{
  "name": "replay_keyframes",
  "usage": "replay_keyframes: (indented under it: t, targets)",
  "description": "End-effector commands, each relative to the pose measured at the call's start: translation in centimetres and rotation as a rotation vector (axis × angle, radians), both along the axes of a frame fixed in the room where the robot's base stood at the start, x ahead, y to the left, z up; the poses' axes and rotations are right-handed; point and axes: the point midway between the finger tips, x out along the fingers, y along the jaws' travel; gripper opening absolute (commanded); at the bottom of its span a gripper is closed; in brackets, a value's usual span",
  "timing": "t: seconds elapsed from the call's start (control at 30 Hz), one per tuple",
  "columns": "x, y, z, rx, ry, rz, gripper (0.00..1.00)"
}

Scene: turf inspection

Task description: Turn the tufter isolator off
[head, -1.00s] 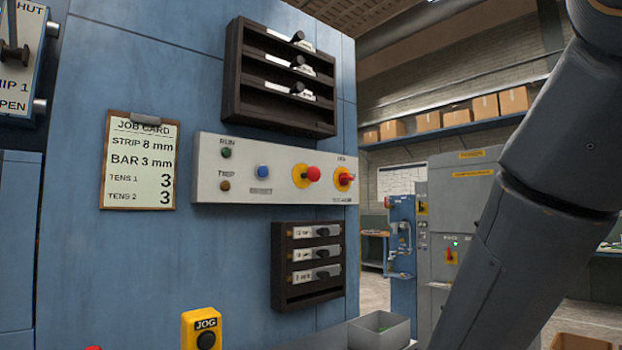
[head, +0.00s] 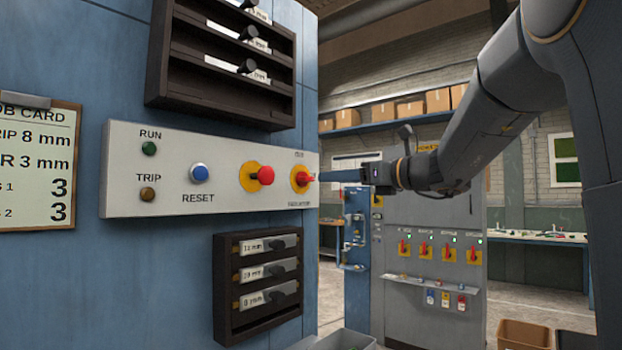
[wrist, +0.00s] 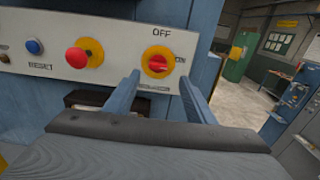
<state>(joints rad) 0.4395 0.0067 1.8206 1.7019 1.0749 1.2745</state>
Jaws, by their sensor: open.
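The isolator (head: 301,179) is a red rotary handle on a yellow round plate at the right end of the pale control panel (head: 228,193). In the wrist view the isolator (wrist: 157,66) has OFF printed above it and a small ON label at its right. Its red handle looks roughly horizontal, toward ON. The label below is too blurred to read. My gripper (wrist: 159,77) is open, its two blue fingers either side of the isolator in that view. In the head view my gripper (head: 322,177) points left, close to the handle; contact cannot be told.
A red mushroom button (head: 265,175) and blue reset button (head: 199,173) sit left of the isolator. Dark racks stand above (head: 222,85) and below (head: 257,285) the panel. A grey cabinet (head: 430,215) behind carries several red-handled switches with green lamps.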

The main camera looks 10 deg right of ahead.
Motion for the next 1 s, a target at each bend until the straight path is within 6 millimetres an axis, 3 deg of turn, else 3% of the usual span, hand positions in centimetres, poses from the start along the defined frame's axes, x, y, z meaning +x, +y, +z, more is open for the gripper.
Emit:
replay_keyframes:
  t: [0.53, 0.93, 1.0]
  targets:
    - [5.6, 4.9, 0.5, 0.015, -0.002, 0.013, 0.50]
    - [6.3, 5.1, 0.4, 0.013, -0.003, 0.008, 0.50]
    - [6.3, 5.1, 0.4, 0.013, -0.003, 0.008, 0.40]
